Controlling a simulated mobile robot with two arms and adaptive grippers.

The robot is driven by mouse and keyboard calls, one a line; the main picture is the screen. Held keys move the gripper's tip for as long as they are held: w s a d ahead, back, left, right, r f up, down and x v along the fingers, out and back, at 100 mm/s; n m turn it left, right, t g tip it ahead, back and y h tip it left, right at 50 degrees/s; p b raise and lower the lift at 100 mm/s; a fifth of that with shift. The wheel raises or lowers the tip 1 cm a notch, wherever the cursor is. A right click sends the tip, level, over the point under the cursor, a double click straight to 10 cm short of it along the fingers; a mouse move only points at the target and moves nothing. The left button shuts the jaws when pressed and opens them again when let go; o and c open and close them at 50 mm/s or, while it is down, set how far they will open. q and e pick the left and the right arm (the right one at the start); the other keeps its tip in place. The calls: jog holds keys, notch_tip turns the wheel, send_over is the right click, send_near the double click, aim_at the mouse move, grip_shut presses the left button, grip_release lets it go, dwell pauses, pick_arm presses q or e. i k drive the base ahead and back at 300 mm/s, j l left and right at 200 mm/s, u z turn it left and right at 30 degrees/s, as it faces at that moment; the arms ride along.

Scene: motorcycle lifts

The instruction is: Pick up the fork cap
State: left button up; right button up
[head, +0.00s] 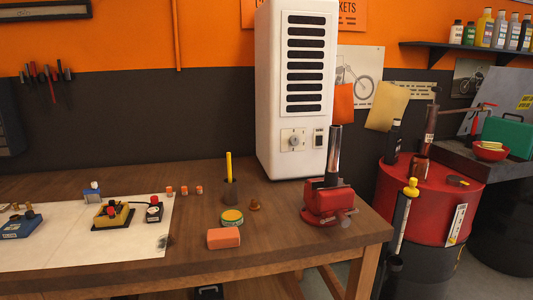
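A small copper-coloured piece (255,204), which looks like the fork cap, sits on the wooden workbench (190,258). It stands between a green-and-yellow round tin (231,217) and a red vise (330,200). A shiny dark tube (334,152) stands upright at the vise; how it is held there is too small to tell. Neither of my grippers shows in the head view.
An orange block (223,238) lies near the bench's front edge. A dark cup (230,190) holds a yellow stick. A white mat (70,258) with several small items covers the left. A white cabinet (263,100) stands behind. A red drum (425,185) is right of the bench.

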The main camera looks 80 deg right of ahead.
aim_at(254, 207)
jog(key=z, duration=3.2)
